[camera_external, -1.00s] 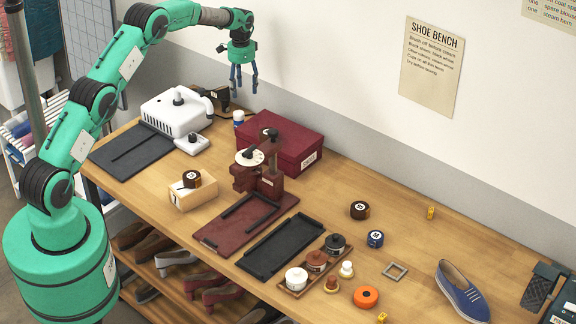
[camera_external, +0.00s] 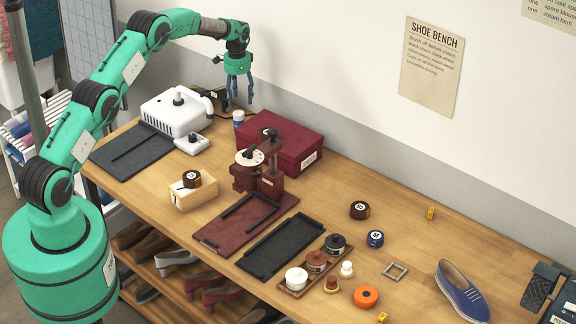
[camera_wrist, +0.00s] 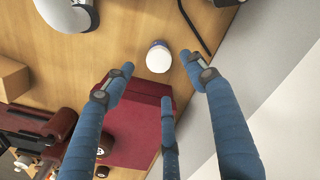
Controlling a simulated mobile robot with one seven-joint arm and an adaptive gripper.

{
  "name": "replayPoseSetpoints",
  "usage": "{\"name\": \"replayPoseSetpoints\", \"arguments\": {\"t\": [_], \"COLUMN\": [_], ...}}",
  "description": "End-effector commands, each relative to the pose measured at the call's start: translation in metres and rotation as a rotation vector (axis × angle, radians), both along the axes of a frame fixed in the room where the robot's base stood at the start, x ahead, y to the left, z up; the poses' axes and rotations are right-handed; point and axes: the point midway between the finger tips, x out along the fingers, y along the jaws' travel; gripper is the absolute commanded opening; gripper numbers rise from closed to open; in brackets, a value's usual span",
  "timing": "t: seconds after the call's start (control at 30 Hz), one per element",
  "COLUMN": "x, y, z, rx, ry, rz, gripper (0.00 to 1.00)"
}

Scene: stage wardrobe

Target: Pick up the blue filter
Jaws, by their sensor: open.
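A small blue round piece with a white mark (camera_external: 375,239), which looks like the blue filter, lies on the bench right of centre. My gripper (camera_external: 238,101) is far from it, at the back left, open and empty above the bench. In the wrist view, my gripper's (camera_wrist: 158,82) blue fingers are spread. A small bottle with a white cap and blue body (camera_external: 238,118) stands below the gripper; its white cap (camera_wrist: 158,57) shows near the fingertips. The blue piece is not seen in the wrist view.
A dark red box (camera_external: 300,152) and a brown press (camera_external: 262,172) stand near the gripper. A white machine (camera_external: 168,114) is to the left. Around the blue piece are a dark brown round piece (camera_external: 359,210), a metal square frame (camera_external: 395,271) and an orange ring (camera_external: 366,296).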

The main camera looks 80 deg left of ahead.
Motion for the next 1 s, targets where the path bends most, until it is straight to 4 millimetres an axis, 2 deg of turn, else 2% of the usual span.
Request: {"name": "replayPoseSetpoints", "arguments": {"t": [0.1,0.33,0.87,1.0], "x": [0.000,0.000,0.000,-0.001], "y": [0.000,0.000,0.000,0.000], "z": [-0.019,-0.047,-0.055,-0.063], "rx": [0.000,0.001,0.001,0.000], "ry": [0.000,-0.001,-0.001,0.000], "rz": [0.000,0.000,0.000,0.000], "gripper": [0.56,0.56,0.56,0.56]}}
